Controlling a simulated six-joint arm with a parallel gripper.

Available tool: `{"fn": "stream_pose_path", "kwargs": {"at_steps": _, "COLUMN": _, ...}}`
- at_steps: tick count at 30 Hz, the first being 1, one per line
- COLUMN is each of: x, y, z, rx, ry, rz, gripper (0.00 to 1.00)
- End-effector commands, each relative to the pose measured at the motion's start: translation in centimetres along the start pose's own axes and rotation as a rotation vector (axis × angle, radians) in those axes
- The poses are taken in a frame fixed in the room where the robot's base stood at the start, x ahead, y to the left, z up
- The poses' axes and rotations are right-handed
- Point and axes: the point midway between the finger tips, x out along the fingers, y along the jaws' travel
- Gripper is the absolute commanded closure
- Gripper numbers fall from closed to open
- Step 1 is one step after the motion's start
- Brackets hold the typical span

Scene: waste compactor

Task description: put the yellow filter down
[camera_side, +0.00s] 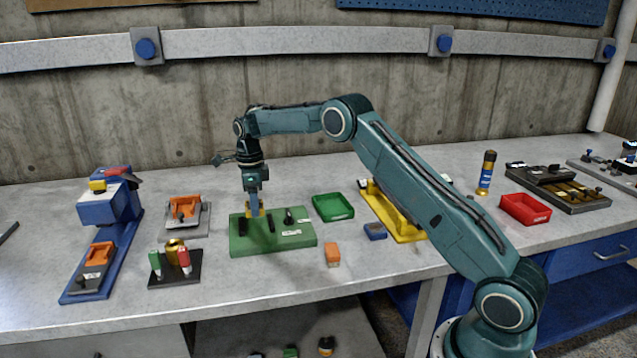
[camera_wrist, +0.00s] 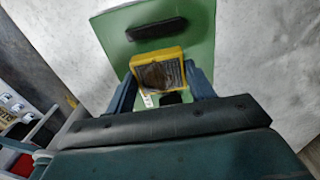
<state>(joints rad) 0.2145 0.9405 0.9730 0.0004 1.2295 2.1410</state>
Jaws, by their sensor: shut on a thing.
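The yellow filter (camera_wrist: 158,72) is a yellow frame with a dark inner face, seen in the wrist view between my fingers. My gripper (camera_wrist: 162,88) is shut on it. In the side view my gripper (camera_side: 256,207) points down over the left part of the green board (camera_side: 285,241), and only a small bit of the yellow filter (camera_side: 254,212) shows between the fingers. The green board also shows in the wrist view (camera_wrist: 200,30), behind the filter. I cannot tell whether the filter touches the board.
The green board carries dark handles. A green tray (camera_side: 333,207), an orange block (camera_side: 332,254) and a blue block (camera_side: 375,231) lie to its right. A dark stand with small cylinders (camera_side: 174,264) and an orange fixture (camera_side: 184,211) are on its left. The bench front is mostly clear.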

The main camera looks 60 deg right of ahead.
Motion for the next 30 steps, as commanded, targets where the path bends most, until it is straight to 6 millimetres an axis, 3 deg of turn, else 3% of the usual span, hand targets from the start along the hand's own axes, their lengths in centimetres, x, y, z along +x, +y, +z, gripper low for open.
{"fn": "stream_pose_path", "kwargs": {"at_steps": 10, "x": 0.8, "y": 0.0, "z": 0.0, "rx": 0.0, "ry": 0.0, "rz": 0.0, "gripper": 0.7}}
{"fn": "stream_pose_path", "kwargs": {"at_steps": 21, "x": 4.4, "y": 0.0, "z": 0.0, "rx": 0.0, "ry": 0.0, "rz": 0.0, "gripper": 0.7}}
{"fn": "stream_pose_path", "kwargs": {"at_steps": 30, "x": 4.6, "y": 0.0, "z": 0.0, "rx": 0.0, "ry": -0.001, "rz": -0.001, "gripper": 0.7}}
